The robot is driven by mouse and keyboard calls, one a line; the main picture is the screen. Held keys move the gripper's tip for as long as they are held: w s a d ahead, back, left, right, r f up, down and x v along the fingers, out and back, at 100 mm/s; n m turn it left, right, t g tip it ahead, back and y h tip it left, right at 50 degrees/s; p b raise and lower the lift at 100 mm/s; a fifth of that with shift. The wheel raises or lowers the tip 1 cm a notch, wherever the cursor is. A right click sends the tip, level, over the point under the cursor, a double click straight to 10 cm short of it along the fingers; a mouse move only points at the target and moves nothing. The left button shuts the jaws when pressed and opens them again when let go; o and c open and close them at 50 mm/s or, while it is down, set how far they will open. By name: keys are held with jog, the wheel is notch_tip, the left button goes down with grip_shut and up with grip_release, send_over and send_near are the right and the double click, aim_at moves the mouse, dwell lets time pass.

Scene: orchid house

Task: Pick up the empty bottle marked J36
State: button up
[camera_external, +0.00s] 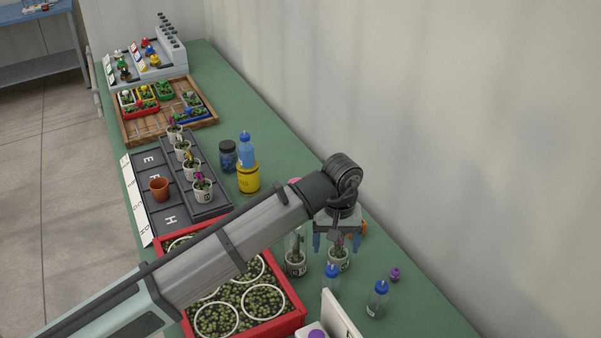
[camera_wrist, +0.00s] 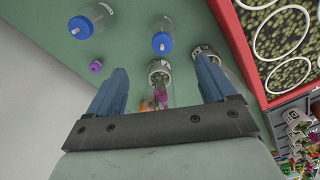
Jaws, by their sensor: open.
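My gripper (camera_external: 337,251) is open and points down, above the near part of the green bench. In the wrist view its blue fingers (camera_wrist: 161,68) spread on either side of a potted plant with a purple flower (camera_wrist: 159,74); I cannot tell the height between them. Two clear bottles with blue caps stand nearby: one bottle (camera_external: 378,302) lies right of my gripper, the other (camera_external: 331,284) is nearer below it. They also show in the wrist view as the left bottle (camera_wrist: 95,17) and the middle bottle (camera_wrist: 163,24). No J36 mark is legible on either, and their contents are unclear.
A small purple object (camera_external: 395,274) sits beside the right bottle. Another potted plant (camera_external: 296,268) stands left of my gripper. A red crate (camera_external: 292,323) of green balls lies under my arm. A yellow container (camera_external: 249,180) carries a blue bottle. Bare bench lies right of the bottles.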

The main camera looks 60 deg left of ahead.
aim_at(334, 268)
jog(key=n, duration=0.4)
jog(key=shift+f+n, duration=0.15)
jog(key=shift+n, duration=0.15)
notch_tip(334, 268, down, 8)
jog(key=shift+f, duration=0.2)
jog(key=shift+s+f, duration=0.2)
jog(key=shift+f, duration=2.35)
jog(key=c, duration=1.1)
jog(key=shift+r, duration=0.1)
